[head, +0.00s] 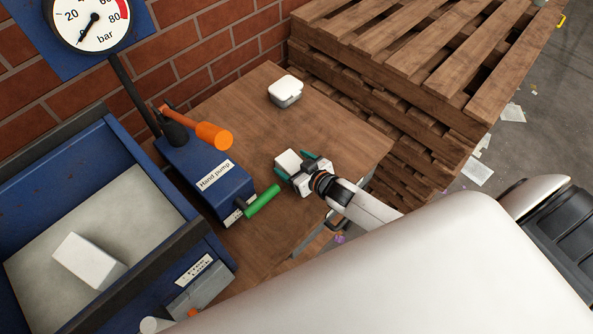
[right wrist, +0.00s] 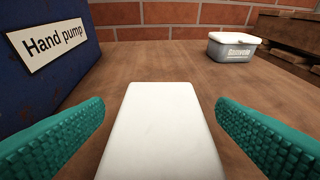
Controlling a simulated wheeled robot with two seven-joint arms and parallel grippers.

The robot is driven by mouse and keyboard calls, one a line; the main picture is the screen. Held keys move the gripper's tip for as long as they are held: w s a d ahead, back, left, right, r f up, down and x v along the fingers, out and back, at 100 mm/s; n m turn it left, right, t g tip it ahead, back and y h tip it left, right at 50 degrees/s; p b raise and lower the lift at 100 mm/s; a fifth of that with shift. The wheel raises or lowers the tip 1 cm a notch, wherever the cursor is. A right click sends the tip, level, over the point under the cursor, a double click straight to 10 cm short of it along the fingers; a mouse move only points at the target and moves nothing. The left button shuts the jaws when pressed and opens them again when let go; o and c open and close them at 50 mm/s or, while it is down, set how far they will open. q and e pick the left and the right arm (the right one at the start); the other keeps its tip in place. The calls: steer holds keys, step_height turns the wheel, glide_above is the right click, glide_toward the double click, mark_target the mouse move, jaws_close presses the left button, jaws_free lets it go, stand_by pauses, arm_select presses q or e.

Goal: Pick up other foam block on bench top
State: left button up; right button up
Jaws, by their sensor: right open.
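A white foam block (head: 288,161) lies on the wooden bench top (head: 330,118), to the right of the hand pump. My right gripper (head: 301,165) is open at the block. In the right wrist view the block (right wrist: 161,130) lies between the two green ribbed fingers, with a gap on each side. Another white foam block (head: 88,261) lies on the grey bed of the blue tray-like frame at the left in the head view. My left gripper is not in view.
The blue hand pump (head: 205,171) stands left of the block, with an orange lever (head: 213,135) and a green handle (head: 262,201). A lidded tub (head: 285,91) stands at the back of the bench. Wooden pallets (head: 400,75) are stacked beyond it. A gauge (head: 90,22) hangs upper left.

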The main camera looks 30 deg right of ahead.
steer(key=c, duration=1)
steer(key=shift+c, duration=0.2)
steer(key=shift+r, duration=0.15)
